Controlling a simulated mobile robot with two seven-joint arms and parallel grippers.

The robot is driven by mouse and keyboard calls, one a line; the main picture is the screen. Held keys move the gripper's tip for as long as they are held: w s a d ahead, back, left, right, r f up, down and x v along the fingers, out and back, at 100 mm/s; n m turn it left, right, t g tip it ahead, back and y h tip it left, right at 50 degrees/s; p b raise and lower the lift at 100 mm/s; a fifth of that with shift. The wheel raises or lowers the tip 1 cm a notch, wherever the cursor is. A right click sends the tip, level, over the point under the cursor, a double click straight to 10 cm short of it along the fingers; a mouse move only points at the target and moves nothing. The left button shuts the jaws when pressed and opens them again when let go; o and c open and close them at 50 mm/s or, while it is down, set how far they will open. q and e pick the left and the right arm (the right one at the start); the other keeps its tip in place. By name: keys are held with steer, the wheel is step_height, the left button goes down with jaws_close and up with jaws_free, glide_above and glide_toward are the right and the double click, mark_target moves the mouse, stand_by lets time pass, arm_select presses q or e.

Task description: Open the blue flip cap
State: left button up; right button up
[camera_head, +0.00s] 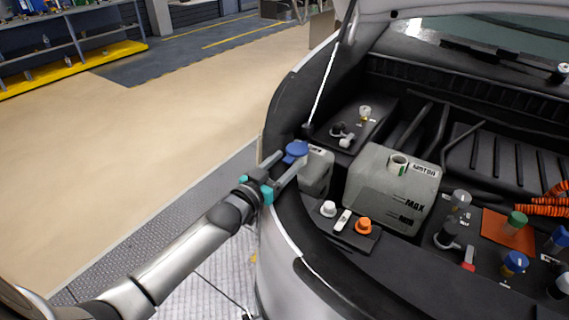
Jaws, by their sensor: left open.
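The blue flip cap (296,149) sits on the neck of a small grey reservoir (317,172) at the left edge of the car's engine bay. It looks closed, though its lower edge is partly hidden by my gripper. My left gripper (284,161) comes in from the lower left with its fingers apart. Its fingertips are right by the near side of the cap; I cannot tell whether they touch it. Nothing shows held between them. My right gripper is not in view.
A larger grey tank (390,190) with an open green-lined neck stands right of the reservoir. White and orange caps (364,226) are in front. Other blue caps (515,262) are at the right. A thin prop rod (325,82) rises behind the reservoir. The floor at left is clear.

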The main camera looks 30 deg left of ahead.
arm_select(q)
jaws_close()
stand_by(0.4)
stand_by(0.9)
